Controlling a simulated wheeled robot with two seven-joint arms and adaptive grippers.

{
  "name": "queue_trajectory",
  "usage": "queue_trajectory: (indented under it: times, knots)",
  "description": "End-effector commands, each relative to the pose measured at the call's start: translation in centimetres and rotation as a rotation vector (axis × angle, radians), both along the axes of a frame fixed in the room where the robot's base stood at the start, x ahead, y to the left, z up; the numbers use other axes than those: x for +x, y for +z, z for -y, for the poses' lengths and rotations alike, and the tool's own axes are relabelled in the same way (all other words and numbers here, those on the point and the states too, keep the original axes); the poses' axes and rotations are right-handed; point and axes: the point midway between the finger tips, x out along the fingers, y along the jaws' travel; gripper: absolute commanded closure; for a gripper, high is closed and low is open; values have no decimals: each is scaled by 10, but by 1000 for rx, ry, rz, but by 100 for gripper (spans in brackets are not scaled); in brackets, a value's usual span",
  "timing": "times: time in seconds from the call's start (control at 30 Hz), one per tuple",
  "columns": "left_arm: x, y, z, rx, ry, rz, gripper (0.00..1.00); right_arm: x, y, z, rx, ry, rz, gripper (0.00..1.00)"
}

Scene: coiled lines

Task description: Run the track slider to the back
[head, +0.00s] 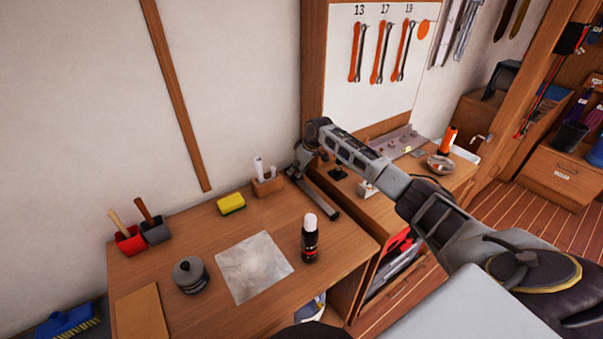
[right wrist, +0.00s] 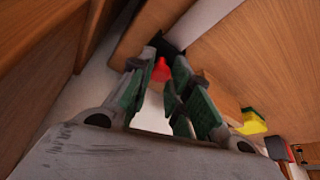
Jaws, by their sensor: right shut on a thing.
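The track (head: 322,196) is a dark grey rail along the right part of the wooden bench top, running from near the wall toward the front. My right gripper (head: 296,172) reaches down at the rail's back end, close to the wall. In the right wrist view its green-padded fingers (right wrist: 160,88) are shut on the track slider, whose red part (right wrist: 161,69) shows between the fingertips. The slider is hidden by the gripper in the head view. My left gripper is not in view.
On the bench are a wooden holder (head: 267,186), a yellow sponge (head: 231,203), a dark bottle with a white cap (head: 310,240), a grey lidded jar (head: 190,276) and a pale sheet (head: 254,267).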

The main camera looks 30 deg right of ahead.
Motion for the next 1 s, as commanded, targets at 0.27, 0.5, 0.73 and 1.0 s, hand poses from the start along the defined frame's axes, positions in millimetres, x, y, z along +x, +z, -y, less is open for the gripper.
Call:
queue_trajectory:
  times: [0.27,0.5,0.73,1.0]
  knots:
    - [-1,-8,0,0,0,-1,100,21,0,-2,3,-1,2,100]
    - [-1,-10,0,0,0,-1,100,29,0,-2,1,-1,2,100]
    - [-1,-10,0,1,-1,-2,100,30,1,-2,1,-1,2,100]
    - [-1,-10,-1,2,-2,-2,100,30,0,-2,1,-1,2,69]
